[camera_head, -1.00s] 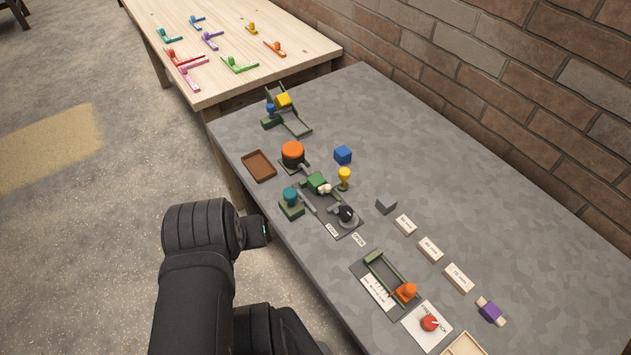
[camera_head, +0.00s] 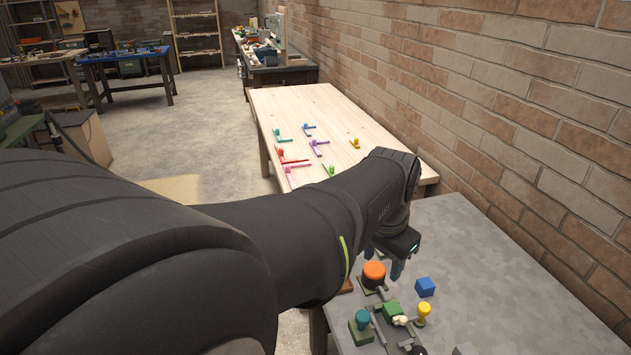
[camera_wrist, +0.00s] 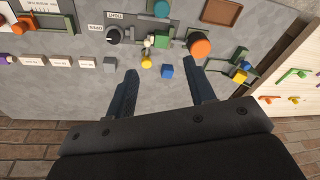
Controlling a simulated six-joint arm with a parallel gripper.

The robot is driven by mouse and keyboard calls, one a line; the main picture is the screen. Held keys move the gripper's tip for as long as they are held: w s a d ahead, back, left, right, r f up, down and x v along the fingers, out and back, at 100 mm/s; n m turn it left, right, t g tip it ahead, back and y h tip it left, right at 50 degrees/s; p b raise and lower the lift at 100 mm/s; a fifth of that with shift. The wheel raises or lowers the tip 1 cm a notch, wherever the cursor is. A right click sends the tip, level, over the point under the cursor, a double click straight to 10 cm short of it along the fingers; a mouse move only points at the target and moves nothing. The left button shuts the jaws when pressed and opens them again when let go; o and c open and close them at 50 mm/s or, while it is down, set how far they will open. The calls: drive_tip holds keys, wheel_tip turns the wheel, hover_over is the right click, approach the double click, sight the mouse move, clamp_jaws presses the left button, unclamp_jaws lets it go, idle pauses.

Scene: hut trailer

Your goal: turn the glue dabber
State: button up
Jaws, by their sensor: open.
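No piece is clearly marked as the glue dabber, so I cannot tell which it is. In the wrist view, a yellow knobbed piece (camera_wrist: 147,61), a round orange-topped piece (camera_wrist: 199,44), a green block with a cream ball (camera_wrist: 165,33), a teal knob (camera_wrist: 161,8) and a black dial (camera_wrist: 113,35) stand on the grey table (camera_wrist: 75,92). A blue block (camera_wrist: 167,71) appears between my fingers in the picture. My gripper (camera_wrist: 160,68) is open and empty, its fingers apart. In the head view, my gripper (camera_head: 396,265) is beside the orange-topped piece (camera_head: 374,270), partly hidden by my arm.
A wooden table (camera_head: 350,105) with several coloured L-shaped pieces adjoins the grey table. A brown tray (camera_wrist: 222,12) and a green-based fixture with a yellow block (camera_wrist: 238,73) are nearby. Brick wall (camera_head: 500,90) borders the right.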

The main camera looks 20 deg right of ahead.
sight(425, 306)
drive_tip(key=d+f+m+g+y, duration=0.1)
drive_tip(key=d+f+m, duration=0.1)
drive_tip(key=d, duration=0.6)
drive_tip(key=d+f+m, duration=0.2)
drive_tip(key=d+m, duration=0.1)
drive_tip(key=d, duration=0.4)
drive_tip(key=f, duration=1.7)
drive_tip(key=shift+w, duration=0.4)
drive_tip(key=shift+c, duration=0.2)
clamp_jaws()
